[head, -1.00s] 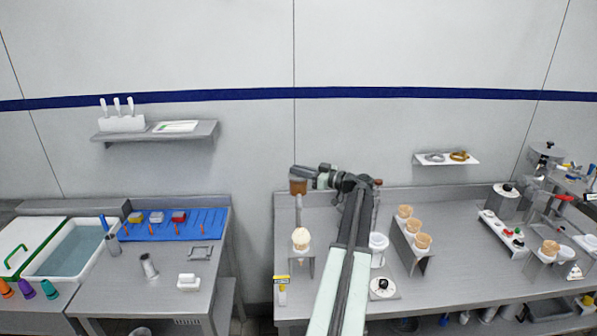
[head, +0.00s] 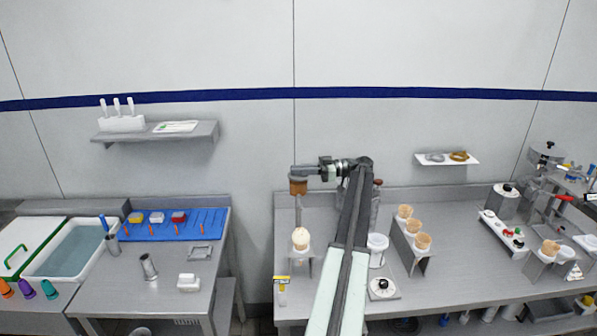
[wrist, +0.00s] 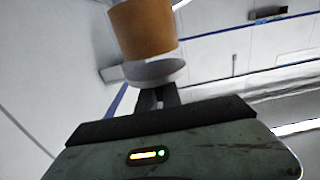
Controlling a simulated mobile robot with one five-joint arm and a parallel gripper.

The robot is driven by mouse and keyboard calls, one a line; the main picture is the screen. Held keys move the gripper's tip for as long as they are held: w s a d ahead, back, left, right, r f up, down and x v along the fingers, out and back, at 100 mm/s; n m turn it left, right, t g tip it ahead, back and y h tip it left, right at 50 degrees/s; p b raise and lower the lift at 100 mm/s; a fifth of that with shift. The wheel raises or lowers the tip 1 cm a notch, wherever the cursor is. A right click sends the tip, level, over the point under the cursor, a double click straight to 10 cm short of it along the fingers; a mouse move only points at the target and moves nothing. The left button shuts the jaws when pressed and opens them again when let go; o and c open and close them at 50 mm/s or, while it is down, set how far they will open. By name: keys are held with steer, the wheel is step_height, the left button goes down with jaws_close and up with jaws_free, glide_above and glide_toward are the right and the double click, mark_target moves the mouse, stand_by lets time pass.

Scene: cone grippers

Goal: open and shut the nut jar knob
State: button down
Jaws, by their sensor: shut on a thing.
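The nut jar (head: 298,188) is a brown cylinder mounted on a grey post near the left end of the right-hand counter. Its grey knob (wrist: 155,71) shows in the wrist view between the jar's brown body (wrist: 143,30) and my fingers. My gripper (head: 306,171) reaches in from the right at the jar's top and is shut on the knob. In the wrist view my gripper (wrist: 157,97) has its dark fingers against the knob's near side. The fingertips are partly hidden, and I cannot tell how far the knob is turned.
A cone with a pale scoop (head: 301,239) stands in a holder below the jar. Right of my arm are a white cup (head: 377,243), a dial box (head: 382,287) and a rack of empty cones (head: 412,240). A small wall shelf (head: 447,158) is further right.

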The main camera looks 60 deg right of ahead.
steer(key=shift+a, duration=0.1)
steer(key=c, duration=1.5)
jaws_free()
steer(key=v, duration=0.7)
steer(key=shift+s, duration=0.3)
